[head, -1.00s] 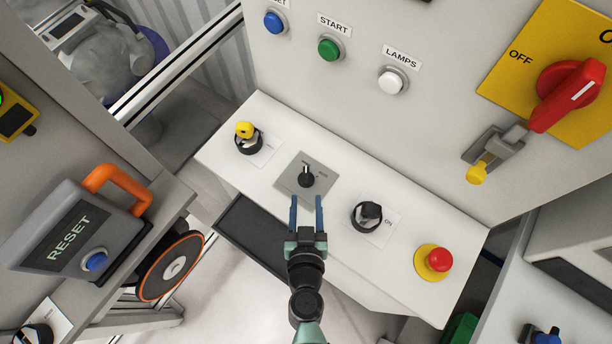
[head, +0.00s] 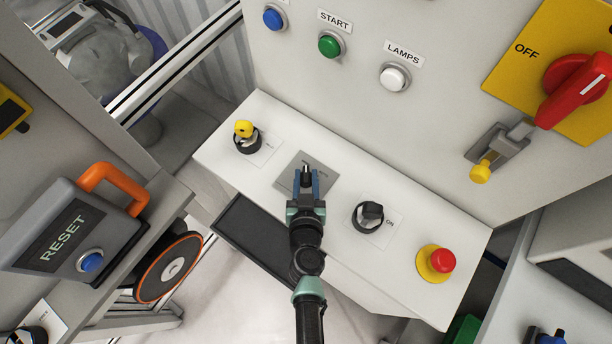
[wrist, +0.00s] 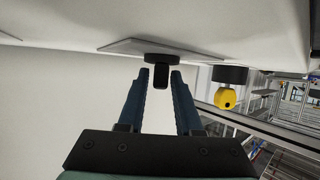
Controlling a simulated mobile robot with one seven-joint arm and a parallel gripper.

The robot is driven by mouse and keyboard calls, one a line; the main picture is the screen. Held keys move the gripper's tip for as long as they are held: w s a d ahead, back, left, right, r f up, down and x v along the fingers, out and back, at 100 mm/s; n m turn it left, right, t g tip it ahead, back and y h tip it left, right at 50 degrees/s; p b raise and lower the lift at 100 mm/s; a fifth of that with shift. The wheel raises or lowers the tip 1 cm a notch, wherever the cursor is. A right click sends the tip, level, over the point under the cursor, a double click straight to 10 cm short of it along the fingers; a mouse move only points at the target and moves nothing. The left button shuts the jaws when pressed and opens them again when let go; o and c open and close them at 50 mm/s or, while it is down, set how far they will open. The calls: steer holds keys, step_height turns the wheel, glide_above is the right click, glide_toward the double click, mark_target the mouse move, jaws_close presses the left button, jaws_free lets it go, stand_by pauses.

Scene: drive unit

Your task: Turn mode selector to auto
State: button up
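The mode selector (head: 306,171) is a small black knob on a grey square plate (head: 286,178), set in the sloping white console. In the head view my gripper (head: 306,182) reaches up to it from below, and its blue fingers cover part of the knob and plate. In the wrist view the knob (wrist: 160,76) lies between the two fingertips (wrist: 160,80), at their far end. The fingers are open, with a narrow gap showing on either side of the knob. The plate's lettering is too small and too covered to read.
A yellow-topped key switch (head: 245,130) stands left of the selector. A black rotary switch (head: 369,215) and a red emergency button (head: 442,260) stand to the right. The upright panel with the START button (head: 329,46) rises behind. A dark tray (head: 258,240) lies below the console.

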jaws_close()
steer(key=shift+a+m+h, duration=0.15)
steer(key=shift+m+h, duration=0.75)
steer(key=shift+h, duration=0.2)
steer(key=shift+w+a+r+m+g+h+p, duration=0.15)
steer(key=shift+m+g+h+p, duration=0.35)
steer(key=shift+m+h, duration=0.45)
steer(key=m+h, duration=0.1)
steer(key=m+g+h, duration=0.1)
steer(key=h, duration=0.1)
steer(key=shift+w+a+m+p, duration=0.1)
steer(key=shift+a+m+p, duration=0.15)
steer(key=shift+p, duration=0.1)
steer(key=m+g+h+b, duration=0.1)
steer(key=m+g, duration=0.1)
steer(key=m+g+h+b, duration=0.1)
steer(key=m+h+b, duration=0.1)
steer(key=shift+w+a+f+m+g+h+b, duration=0.1)
steer(key=shift+f+m+g+h+b, duration=0.2)
steer(key=shift+f+g, duration=0.1)
steer(key=shift+m+g+h+b, duration=0.55)
steer(key=shift+m+g+b, duration=0.4)
steer(key=shift+b, duration=0.2)
steer(key=shift+r+m+g+h+b, duration=0.15)
steer(key=shift+m+g+h+b, duration=0.15)
steer(key=shift+m+g+b, duration=0.25)
